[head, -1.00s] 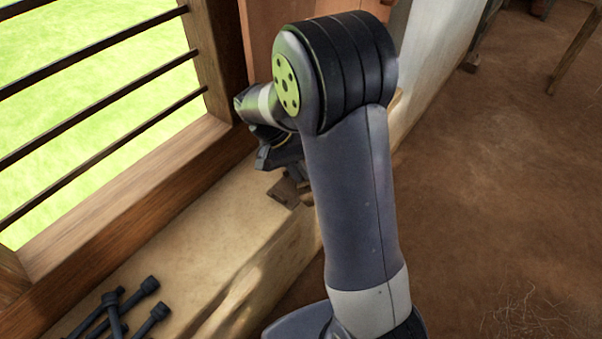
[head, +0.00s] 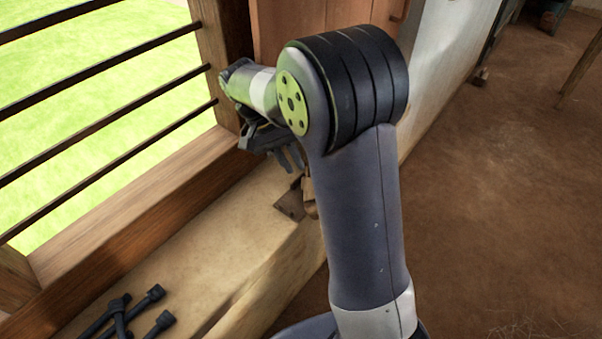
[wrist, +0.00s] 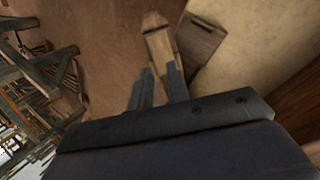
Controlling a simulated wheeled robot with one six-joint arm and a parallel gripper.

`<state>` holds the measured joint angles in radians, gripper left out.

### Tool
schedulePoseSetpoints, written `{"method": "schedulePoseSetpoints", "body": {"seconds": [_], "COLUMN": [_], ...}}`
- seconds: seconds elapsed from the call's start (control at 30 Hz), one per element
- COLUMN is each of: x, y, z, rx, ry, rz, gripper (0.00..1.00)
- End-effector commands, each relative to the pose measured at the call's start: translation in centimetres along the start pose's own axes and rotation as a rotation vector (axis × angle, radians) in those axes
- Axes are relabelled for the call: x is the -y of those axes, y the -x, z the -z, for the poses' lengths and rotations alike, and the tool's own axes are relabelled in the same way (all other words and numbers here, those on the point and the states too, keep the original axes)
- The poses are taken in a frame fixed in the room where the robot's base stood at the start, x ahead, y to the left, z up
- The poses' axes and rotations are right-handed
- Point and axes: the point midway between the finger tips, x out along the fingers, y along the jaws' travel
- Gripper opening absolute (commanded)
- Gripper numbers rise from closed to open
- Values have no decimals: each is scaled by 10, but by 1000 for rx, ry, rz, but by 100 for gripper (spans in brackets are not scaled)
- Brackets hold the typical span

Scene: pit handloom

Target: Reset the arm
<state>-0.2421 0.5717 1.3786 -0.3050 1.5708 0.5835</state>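My gripper (head: 291,163) hangs over the earthen ledge below the barred window, partly hidden in the head view by my arm. Beyond the fingertips lie a pale, pointed wooden piece (wrist: 158,45) and a dark brown flat block (wrist: 199,38). In the head view the block (head: 290,203) rests on the ledge, below and apart from the fingers. The wooden piece (head: 310,197) is beside it, partly hidden by my arm.
The window's wooden sill (head: 130,190) and dark bars (head: 110,106) are close on the left. Several dark rods (head: 125,312) lie on the near ledge (head: 215,255). Open earthen floor (head: 490,200) is on the right. A wooden frame with many bars (wrist: 35,85) shows in the wrist view.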

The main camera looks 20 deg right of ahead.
Motion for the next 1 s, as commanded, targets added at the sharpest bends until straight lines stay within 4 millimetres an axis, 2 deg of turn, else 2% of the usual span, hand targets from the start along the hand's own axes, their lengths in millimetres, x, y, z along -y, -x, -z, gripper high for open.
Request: {"method": "schedulePoseSetpoints", "body": {"seconds": [0.1,0.2,0.57,0.77,1.0], "x": [0,0,0,0,0], "y": [14,18,18,-1,-48], "z": [0,0,0,0,0], "rx": [-1,1,1,4,4], "ry": [0,0,0,0,0], "rz": [1,0,-1,-2,-2], "gripper": [17,17,17,17,17]}}
